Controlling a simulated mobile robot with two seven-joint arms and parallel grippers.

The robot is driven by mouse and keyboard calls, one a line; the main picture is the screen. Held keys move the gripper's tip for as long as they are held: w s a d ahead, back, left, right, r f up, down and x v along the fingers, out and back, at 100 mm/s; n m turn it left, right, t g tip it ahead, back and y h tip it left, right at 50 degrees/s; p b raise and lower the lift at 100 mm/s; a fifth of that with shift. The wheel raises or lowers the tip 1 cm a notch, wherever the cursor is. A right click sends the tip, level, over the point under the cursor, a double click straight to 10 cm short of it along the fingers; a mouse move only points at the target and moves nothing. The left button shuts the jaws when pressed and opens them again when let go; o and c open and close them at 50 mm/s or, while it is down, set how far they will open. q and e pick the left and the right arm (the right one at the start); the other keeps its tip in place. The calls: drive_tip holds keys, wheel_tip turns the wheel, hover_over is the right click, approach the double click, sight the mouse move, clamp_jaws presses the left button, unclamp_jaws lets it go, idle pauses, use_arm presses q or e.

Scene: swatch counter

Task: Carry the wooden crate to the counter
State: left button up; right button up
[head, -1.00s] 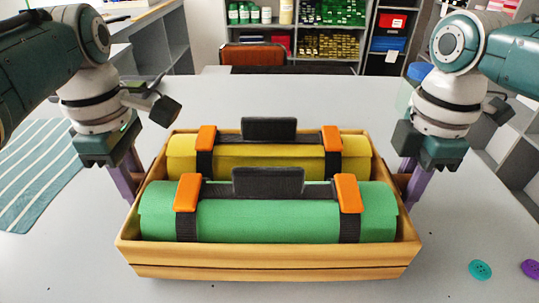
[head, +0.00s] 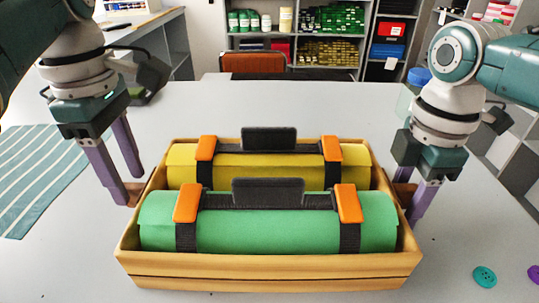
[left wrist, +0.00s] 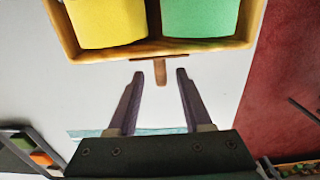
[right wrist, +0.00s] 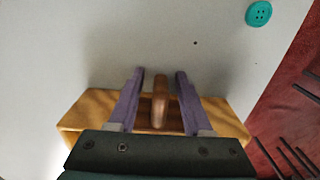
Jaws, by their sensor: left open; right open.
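The wooden crate (head: 270,268) stands on the pale table, holding a yellow roll (head: 270,170) and a green roll (head: 270,225) with dark, orange-ended straps. My left gripper (head: 126,188) is open at the crate's left end. In the left wrist view the left handle (left wrist: 160,72) reaches slightly between its fingertips, with gaps on both sides. My right gripper (head: 412,208) is open at the right end. In the right wrist view the right handle (right wrist: 160,100) lies between its fingers, apart from both. The right handle is partly hidden by the fingers in the head view.
A striped cloth (head: 35,175) lies on the table at the left. A teal button (head: 485,277) and a purple button (head: 534,274) lie at the front right. A chair (head: 254,60) and shelves stand beyond the table.

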use_arm(q)
wheel_tip(320, 180, up, 7)
drive_tip(key=shift+f, duration=0.15)
use_arm(e)
drive_tip(key=shift+r, duration=0.35)
wheel_tip(320, 180, up, 11)
drive_tip(key=shift+r, duration=0.2)
